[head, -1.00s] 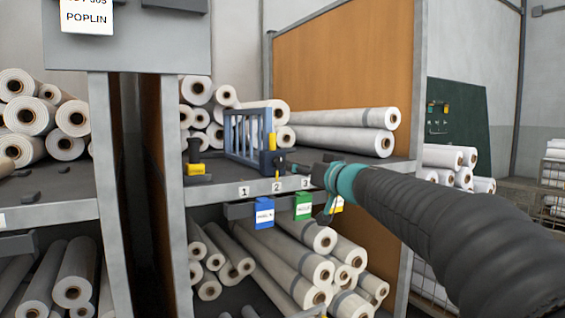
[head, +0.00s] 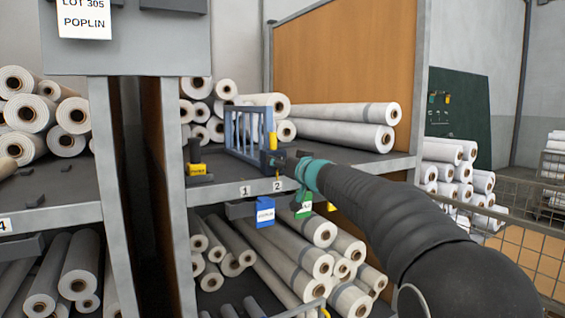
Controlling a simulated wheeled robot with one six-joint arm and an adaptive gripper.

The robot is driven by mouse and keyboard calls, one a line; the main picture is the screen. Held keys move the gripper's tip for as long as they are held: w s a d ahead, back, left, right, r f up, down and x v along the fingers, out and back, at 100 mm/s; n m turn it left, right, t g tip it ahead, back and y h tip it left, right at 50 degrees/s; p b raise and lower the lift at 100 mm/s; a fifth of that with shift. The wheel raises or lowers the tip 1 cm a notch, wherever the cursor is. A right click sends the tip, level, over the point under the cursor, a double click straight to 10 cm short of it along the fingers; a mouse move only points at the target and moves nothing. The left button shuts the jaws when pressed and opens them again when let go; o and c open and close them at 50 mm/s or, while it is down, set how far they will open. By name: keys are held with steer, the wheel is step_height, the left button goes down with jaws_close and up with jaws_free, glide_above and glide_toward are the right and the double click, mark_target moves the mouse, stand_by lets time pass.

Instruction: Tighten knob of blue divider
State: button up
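The blue divider (head: 245,132) is a barred frame standing upright on the upper shelf, above the label 2. Its front post (head: 270,142) has a yellow part, and a small dark part sits low at its front. My gripper (head: 286,163) is at the end of my black-sleeved arm with a teal band, right at the divider's front lower corner. The fingers are small and dark there. I cannot tell whether they touch the knob or are open or shut. The knob itself is not clearly distinguishable from the gripper.
White fabric rolls (head: 345,135) lie right of the divider. A black and yellow clamp (head: 195,160) stands to its left. Blue (head: 265,213) and green (head: 302,205) tags hang below the shelf edge (head: 235,190). More rolls (head: 290,250) fill the lower shelf.

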steer(key=c, duration=1.2)
steer(key=shift+o, duration=0.2)
